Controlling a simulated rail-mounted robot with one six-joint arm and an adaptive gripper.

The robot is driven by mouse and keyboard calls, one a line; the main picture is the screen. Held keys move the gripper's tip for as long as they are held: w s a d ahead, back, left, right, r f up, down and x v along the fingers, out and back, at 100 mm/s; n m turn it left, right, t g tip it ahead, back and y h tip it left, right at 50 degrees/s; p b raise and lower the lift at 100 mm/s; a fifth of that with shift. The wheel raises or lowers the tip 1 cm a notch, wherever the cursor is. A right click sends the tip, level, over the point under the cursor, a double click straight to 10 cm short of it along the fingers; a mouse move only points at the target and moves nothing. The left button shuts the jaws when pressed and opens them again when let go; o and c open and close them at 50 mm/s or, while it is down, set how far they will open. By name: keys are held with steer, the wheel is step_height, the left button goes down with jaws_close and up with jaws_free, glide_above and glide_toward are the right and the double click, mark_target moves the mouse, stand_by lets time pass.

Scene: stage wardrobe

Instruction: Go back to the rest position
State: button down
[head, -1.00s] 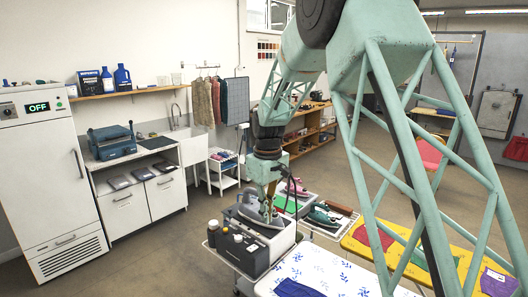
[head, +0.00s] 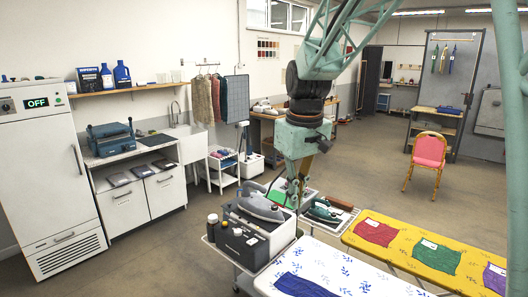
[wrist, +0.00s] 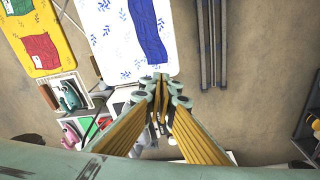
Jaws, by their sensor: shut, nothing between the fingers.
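My gripper (head: 293,203) points downward above the trolley and is shut and empty. It also shows in the wrist view, its fingertips together (wrist: 160,78). In the head view it appears just right of a grey iron (head: 260,207) that rests on a dark and white steam unit (head: 243,241); no contact shows. A second, green iron (head: 322,211) sits behind and to the right. My arm is bent, with its upper links reaching out of the top of the head view.
A white patterned board (head: 345,275) with a blue cloth (head: 302,286) lies in front. A yellow board (head: 390,249) carries red, green and purple cloths. Dark bottles (head: 213,221) stand by the steam unit. A pink chair (head: 430,150) stands on open floor.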

steer(key=s+d+r+m+t+b, duration=0.1)
steer(key=s+d+r+m+b, duration=0.3)
steer(key=s, duration=1.1)
steer(key=s+d+f+m+t+b, duration=0.15)
steer(key=s+d, duration=0.45)
steer(key=s, duration=1)
steer(key=s+d+f+b, duration=0.2)
steer(key=s+f+b, duration=0.1)
steer(key=s, duration=0.7)
steer(key=shift+s+f+m, duration=0.35)
steer(key=shift+s+f, duration=0.05)
steer(key=shift+f, duration=0.2)
steer(key=c, duration=3.4)
jaws_free()
